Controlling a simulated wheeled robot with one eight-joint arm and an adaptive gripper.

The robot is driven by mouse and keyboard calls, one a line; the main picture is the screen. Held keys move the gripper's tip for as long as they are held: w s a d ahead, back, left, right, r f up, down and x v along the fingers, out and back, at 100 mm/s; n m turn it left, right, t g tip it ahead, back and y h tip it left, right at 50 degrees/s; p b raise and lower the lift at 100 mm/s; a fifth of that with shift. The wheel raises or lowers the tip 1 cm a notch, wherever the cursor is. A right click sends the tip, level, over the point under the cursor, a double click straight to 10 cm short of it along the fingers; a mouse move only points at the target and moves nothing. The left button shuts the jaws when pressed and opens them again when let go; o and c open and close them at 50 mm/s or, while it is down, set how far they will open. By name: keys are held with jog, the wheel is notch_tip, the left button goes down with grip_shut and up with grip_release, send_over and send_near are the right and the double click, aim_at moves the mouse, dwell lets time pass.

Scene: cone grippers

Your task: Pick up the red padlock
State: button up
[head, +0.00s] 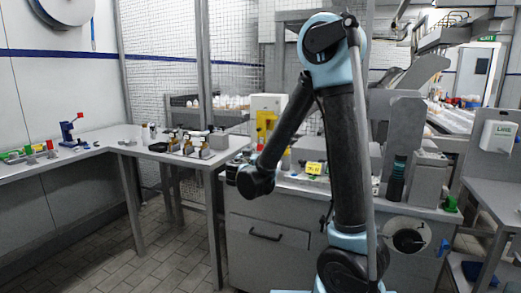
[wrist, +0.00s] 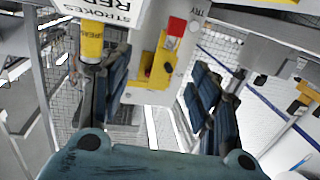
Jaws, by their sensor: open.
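A small red piece (wrist: 177,27) sits on a yellow bracket (wrist: 160,65) in the wrist view. It may be the red padlock, but its shape is too small to tell. In the head view a yellow and red fitting (head: 267,120) shows on a pale box behind my arm; I cannot tell its parts apart. My gripper (wrist: 160,95) is open, with its dark blue fingers spread and nothing between them. The yellow bracket shows beyond the gap between the fingers, apart from them. In the head view the gripper is mostly hidden behind my wrist.
A yellow cylinder (wrist: 91,42) is close to the left finger. Grey tables (head: 105,137) with small devices stand at the left. A grey cabinet (head: 265,240) with a cluttered top stands behind my arm. Wire mesh (head: 165,65) closes the back. Tiled floor (head: 130,265) is free at front left.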

jog(key=w, duration=1.7)
jog(key=shift+w+d+f+t+y, duration=0.15)
jog(key=shift+w+d+t+y, duration=0.15)
jog(key=shift+d, duration=0.05)
jog(key=shift+c, duration=0.2)
jog(key=c, duration=1.1)
